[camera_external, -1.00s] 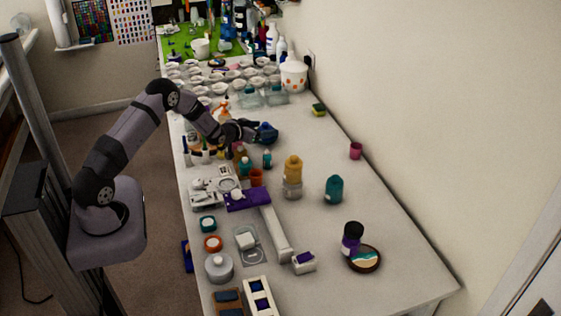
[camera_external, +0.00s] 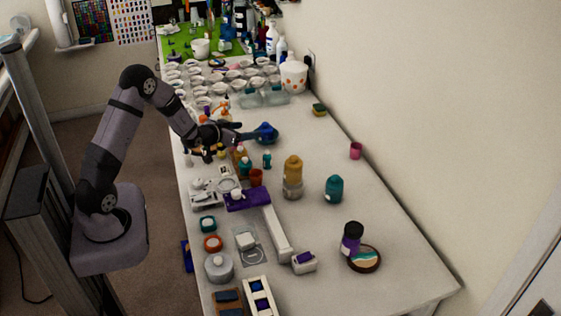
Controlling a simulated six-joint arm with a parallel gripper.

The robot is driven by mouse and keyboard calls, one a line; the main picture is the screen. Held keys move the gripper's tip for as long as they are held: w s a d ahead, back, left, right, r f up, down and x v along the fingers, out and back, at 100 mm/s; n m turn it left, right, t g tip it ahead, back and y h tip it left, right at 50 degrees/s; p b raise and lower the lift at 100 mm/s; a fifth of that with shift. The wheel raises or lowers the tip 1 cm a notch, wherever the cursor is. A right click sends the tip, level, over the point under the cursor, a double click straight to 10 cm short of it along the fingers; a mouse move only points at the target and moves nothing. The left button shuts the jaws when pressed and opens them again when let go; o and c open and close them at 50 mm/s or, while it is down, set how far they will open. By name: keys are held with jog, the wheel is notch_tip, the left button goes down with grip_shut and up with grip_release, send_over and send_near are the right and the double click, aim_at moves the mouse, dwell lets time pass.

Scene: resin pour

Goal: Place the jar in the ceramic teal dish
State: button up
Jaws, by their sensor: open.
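My gripper (camera_external: 238,131) is open, over the left part of the table and pointing right. Just to its right is a dark blue rounded object (camera_external: 266,133); it is too small to tell whether this is a dish with a jar in it. A purple jar with a black lid (camera_external: 351,240) stands upright at the near right, at the edge of a round dark-rimmed dish (camera_external: 366,262) with teal and cream inside. I cannot tell whether it stands in or behind this dish. A teal rounded jar or bottle (camera_external: 334,190) stands farther back.
Many white cups (camera_external: 235,75) fill the far table. A pink cup (camera_external: 356,150) is by the wall. The right side of the table has free room.

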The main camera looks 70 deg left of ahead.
jog(key=shift+v, duration=0.85)
